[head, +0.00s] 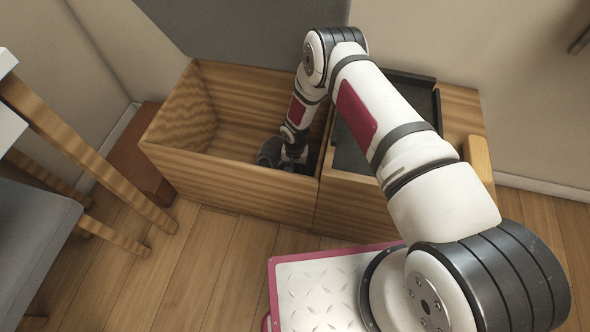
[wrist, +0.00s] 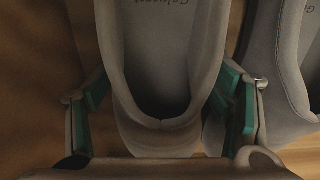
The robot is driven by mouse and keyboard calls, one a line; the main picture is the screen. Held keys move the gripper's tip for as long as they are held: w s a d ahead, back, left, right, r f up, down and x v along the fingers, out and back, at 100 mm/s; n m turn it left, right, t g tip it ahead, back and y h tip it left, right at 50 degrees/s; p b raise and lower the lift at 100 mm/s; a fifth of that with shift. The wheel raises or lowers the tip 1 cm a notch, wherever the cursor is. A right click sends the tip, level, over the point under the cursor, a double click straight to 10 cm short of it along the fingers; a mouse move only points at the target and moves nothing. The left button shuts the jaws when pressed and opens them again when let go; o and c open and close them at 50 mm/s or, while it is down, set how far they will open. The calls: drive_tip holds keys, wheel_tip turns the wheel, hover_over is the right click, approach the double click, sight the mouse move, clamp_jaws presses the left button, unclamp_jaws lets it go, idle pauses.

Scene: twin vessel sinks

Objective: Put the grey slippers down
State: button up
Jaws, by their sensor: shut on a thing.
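The grey slippers (wrist: 164,128) fill the wrist view as a pair side by side. The near slipper lies between the two green-padded fingers of my gripper (wrist: 165,112), which is shut on it. The other slipper (wrist: 288,75) is at the right, outside the fingers. In the head view, my gripper (head: 292,158) is down inside the open wooden box. A dark grey slipper shape (head: 268,152) shows beside it there, small and partly hidden. I cannot tell whether the slippers touch the box floor.
The open wooden box (head: 235,183) has free floor at its left. A dark tray (head: 352,150) lies on the wooden unit to the right, behind my arm. A grey-seated chair (head: 45,235) stands at the left.

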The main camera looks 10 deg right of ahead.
drive_tip(key=shift+f, duration=0.5)
drive_tip(key=shift+f, duration=0.1)
drive_tip(key=o, duration=1.4)
